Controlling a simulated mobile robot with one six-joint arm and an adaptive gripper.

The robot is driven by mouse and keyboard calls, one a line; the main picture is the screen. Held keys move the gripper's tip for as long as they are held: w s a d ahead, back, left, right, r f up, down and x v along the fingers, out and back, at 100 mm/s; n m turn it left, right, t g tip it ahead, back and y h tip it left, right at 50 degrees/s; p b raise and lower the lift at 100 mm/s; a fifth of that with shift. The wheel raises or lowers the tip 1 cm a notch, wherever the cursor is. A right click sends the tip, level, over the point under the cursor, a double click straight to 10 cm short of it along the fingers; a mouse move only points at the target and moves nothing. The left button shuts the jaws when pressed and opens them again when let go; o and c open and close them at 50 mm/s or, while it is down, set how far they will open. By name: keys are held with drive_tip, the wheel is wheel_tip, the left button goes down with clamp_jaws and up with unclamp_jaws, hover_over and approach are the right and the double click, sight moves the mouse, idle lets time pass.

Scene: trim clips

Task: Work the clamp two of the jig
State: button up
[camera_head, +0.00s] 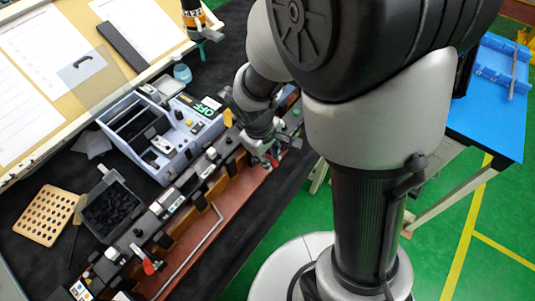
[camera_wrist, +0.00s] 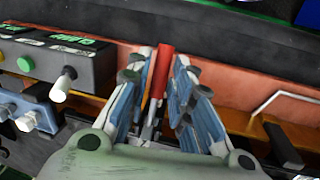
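The jig (camera_head: 206,186) is a long dark rail with fixtures on a red-brown base, running diagonally along the table's near edge. A clamp with a red lever (camera_head: 271,160) is at its upper right end, right by my gripper (camera_head: 267,150). In the wrist view the red lever (camera_wrist: 161,72) stands between the two fingers of my gripper (camera_wrist: 163,75). The fingers are close on either side of it; whether both touch it I cannot tell. Another red lever (camera_head: 149,267) is on the lower left of the jig. Which clamp is numbered two is not readable.
A blue-grey box with switches (camera_head: 176,152) stands behind the jig; a grey switch panel (camera_wrist: 62,62) is left of my fingers. A black-filled bin (camera_head: 110,207) and a perforated wooden block (camera_head: 47,215) are at left. A bent metal rod (camera_wrist: 285,96) is at right.

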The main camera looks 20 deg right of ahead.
clamp_jaws()
